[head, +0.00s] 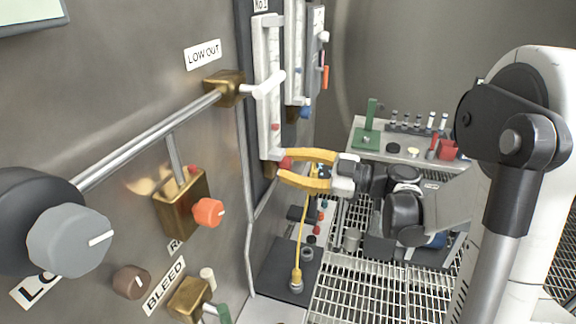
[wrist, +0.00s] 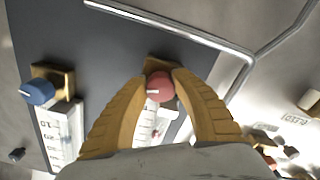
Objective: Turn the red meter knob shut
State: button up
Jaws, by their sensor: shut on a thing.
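The red meter knob (wrist: 160,87) sits at the lower end of a white-scaled flow meter on a dark panel; a white line marks its face. In the head view the red knob (head: 285,163) shows at the foot of the nearest meter tube (head: 270,95). My gripper (head: 283,168) has yellow fingers that reach it from the right. In the wrist view my gripper (wrist: 160,85) has one finger on each side of the knob, shut on it. The knob's far side is hidden.
A blue knob (wrist: 38,91) sits on the neighbouring meter. A bent steel pipe (wrist: 190,30) runs close by. On the left wall are an orange knob (head: 208,212) and a large grey knob (head: 69,241). A bench (head: 365,150) with small items stands behind.

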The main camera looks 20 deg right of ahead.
jog(key=n, duration=0.4)
jog(key=shift+n, duration=0.3)
jog(key=shift+r+n, duration=0.1)
jog(key=shift+n, duration=1.8)
jog(key=shift+w, duration=0.1)
jog(key=o, duration=1.2)
jog(key=shift+d, duration=0.15)
jog(key=v, duration=1.2)
